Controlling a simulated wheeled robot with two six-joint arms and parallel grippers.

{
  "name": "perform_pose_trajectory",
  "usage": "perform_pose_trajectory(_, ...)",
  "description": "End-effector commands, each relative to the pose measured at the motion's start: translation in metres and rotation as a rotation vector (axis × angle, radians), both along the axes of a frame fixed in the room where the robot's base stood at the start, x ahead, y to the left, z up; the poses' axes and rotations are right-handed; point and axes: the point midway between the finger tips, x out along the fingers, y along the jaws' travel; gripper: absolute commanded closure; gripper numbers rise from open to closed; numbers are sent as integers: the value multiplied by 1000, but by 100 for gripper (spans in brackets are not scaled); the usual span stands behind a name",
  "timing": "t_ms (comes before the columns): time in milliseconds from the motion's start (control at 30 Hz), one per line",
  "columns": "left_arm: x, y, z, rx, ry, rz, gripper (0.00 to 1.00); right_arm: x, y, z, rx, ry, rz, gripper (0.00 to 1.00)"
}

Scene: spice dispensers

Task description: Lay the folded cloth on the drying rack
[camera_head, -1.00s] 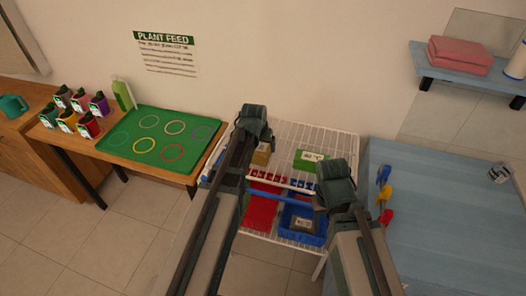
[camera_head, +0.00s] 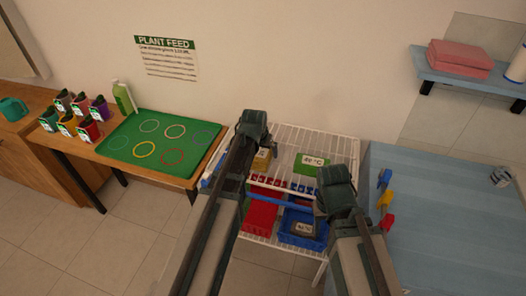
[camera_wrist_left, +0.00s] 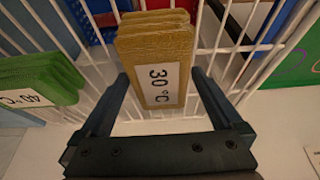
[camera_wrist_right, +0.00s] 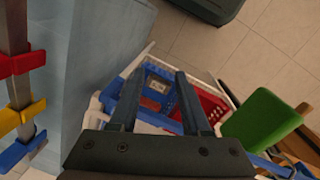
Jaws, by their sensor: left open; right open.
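The white wire drying rack (camera_head: 343,143) stands in the middle of the head view. A folded yellow-brown cloth labelled 30 °C (camera_wrist_left: 158,62) rests on its top wires; it also shows in the head view (camera_head: 262,160). My left gripper (camera_wrist_left: 157,84) is open, with one finger on each side of the cloth's near end. A folded green cloth labelled 40 °C (camera_head: 311,164) lies on the rack to the right. My right gripper (camera_wrist_right: 152,80) is open and empty, near the rack's right front. My arms hide part of the rack.
Below the rack top are a red basket (camera_head: 262,215) and a blue basket (camera_head: 302,232). A blue counter (camera_head: 440,230) with coloured clips (camera_head: 385,200) stands right. A wall shelf holds folded pink cloth (camera_head: 458,58). A green mat (camera_head: 122,150) covers the left table.

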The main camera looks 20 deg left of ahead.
Motion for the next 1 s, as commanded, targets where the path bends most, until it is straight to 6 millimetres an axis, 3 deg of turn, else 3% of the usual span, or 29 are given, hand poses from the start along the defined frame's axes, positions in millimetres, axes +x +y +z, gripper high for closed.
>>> perform_pose_trajectory(267, -12, 0, 31, 0, 0, 0, 0, 0, 0, 31, 0, 0, 0, 52)
perform_pose_trajectory(700, -39, 1, 98, 0, 0, 0, 0, 0, 0, 98, 0, 0, 1, 52)
perform_pose_trajectory(1000, -46, 2, 112, 0, 0, 0, 0, 0, 0, 111, 0, 0, 2, 52)
